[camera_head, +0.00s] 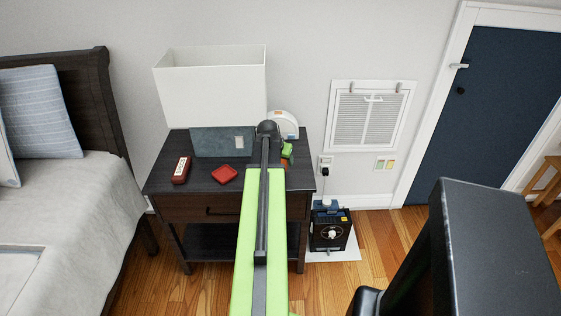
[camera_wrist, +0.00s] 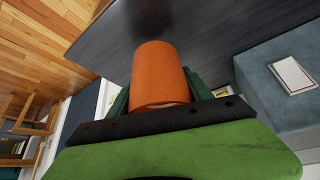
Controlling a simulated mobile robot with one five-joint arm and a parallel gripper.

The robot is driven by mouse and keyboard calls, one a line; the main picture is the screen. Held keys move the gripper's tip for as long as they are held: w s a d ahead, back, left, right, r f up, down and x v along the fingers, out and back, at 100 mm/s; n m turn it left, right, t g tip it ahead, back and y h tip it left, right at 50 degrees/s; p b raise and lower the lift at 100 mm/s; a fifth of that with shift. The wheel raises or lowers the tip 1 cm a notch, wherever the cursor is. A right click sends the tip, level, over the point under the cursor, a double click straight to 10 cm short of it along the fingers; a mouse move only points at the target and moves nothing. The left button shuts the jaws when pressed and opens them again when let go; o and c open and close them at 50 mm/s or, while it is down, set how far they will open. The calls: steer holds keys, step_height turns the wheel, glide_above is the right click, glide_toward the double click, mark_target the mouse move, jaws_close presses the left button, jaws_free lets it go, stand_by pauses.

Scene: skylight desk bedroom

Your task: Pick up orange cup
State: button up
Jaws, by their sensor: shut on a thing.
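The orange cup (camera_wrist: 160,75) fills the middle of the wrist view, with the dark nightstand top behind it. My gripper (camera_wrist: 160,92) has a dark green finger on each side of the cup and is shut on it. In the head view my gripper (camera_head: 287,151) is at the right part of the nightstand, mostly behind my arm. Only a small bit of the orange cup (camera_head: 284,164) shows there. I cannot tell whether the cup touches the nightstand top.
The nightstand (camera_head: 208,185) also holds a blue-grey box (camera_head: 212,142), a dark red object (camera_head: 181,169), a red dish (camera_head: 224,173), a white round object (camera_head: 284,124) and a white lampshade (camera_head: 212,90). A bed (camera_head: 80,200) stands left. A black device (camera_head: 330,232) sits on the floor to the right.

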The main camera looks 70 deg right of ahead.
steer(key=s+a+r+p, duration=0.2)
steer(key=s+r+p, duration=0.8)
steer(key=s+r, duration=0.1)
steer(key=shift+s, duration=0.15)
